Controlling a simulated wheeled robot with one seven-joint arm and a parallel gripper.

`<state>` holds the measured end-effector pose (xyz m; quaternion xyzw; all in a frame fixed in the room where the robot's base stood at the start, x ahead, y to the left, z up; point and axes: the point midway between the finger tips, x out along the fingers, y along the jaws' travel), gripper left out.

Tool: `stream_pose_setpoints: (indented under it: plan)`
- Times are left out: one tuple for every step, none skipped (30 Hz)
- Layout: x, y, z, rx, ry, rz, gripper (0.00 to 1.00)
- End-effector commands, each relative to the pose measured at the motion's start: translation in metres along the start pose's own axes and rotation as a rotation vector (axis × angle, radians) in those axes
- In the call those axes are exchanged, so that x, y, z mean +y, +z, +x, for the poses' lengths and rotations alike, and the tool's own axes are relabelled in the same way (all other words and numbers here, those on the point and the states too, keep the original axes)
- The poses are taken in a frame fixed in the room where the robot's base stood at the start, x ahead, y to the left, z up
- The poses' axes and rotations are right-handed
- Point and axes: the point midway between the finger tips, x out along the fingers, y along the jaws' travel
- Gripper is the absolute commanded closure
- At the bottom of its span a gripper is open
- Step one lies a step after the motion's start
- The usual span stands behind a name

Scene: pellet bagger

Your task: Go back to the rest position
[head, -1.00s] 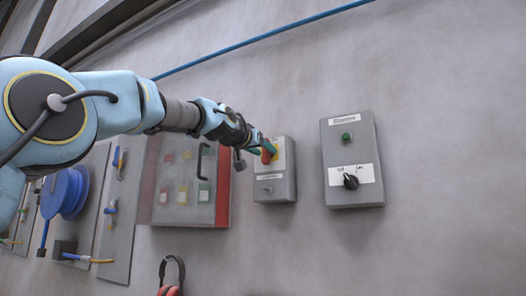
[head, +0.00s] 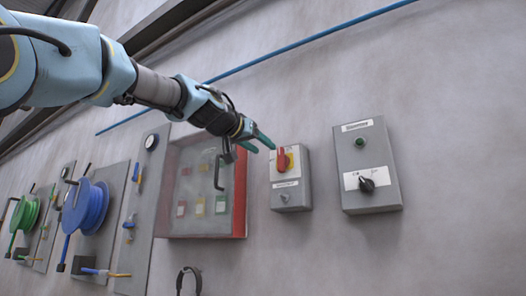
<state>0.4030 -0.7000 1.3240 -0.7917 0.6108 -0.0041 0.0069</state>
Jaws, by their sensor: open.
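My gripper (head: 262,140) is at the end of my blue arm, with teal fingers, open and empty. It is just up and left of the red rotary switch (head: 282,160) on a yellow plate, on a small grey box (head: 292,197) on the wall. The fingers look apart from the switch. The red handle stands upright.
Right of it is a grey box (head: 371,196) with a green button and black selector knob (head: 366,185). To the left are a red-edged clear-front cabinet (head: 240,195), a blue hose reel (head: 88,207) and a green reel (head: 24,214). A blue pipe (head: 300,45) runs above.

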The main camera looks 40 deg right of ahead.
Motion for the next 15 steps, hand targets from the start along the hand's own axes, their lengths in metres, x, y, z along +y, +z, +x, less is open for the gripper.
stream_pose_setpoints:
  plan:
    - [0.0001,-0.0002,0.0002,0.000,0.000,0.000,0.45]
    - [0.0000,-0.0003,0.0002,0.000,0.000,0.000,0.45]
    - [0.0001,-0.0003,0.0002,0.000,0.000,0.000,0.45]
    - [0.0000,-0.0003,0.0002,0.000,0.000,0.000,0.45]
    - [0.0000,-0.0003,0.0003,0.000,0.000,0.000,0.45]
    - [0.0000,-0.0003,0.0003,0.000,0.000,0.000,0.45]
    - [0.0000,-0.0003,0.0003,0.000,0.000,0.000,0.45]
    - [0.0000,-0.0003,0.0003,0.000,0.000,0.000,0.45]
    - [-0.0001,-0.0003,0.0004,0.000,0.000,0.000,0.45]
    - [0.0000,-0.0003,0.0004,0.000,0.000,0.000,0.45]
    - [-0.0001,-0.0003,0.0004,0.000,0.000,0.000,0.45]
    - [-0.0003,0.0001,0.0004,0.000,0.000,0.000,0.45]
    - [-0.0012,0.0012,0.0006,-0.002,-0.002,-0.001,0.45]
    - [-0.0031,0.0036,0.0010,-0.007,-0.005,-0.001,0.45]
    - [-0.0076,0.0094,0.0018,-0.018,-0.013,-0.003,0.45]
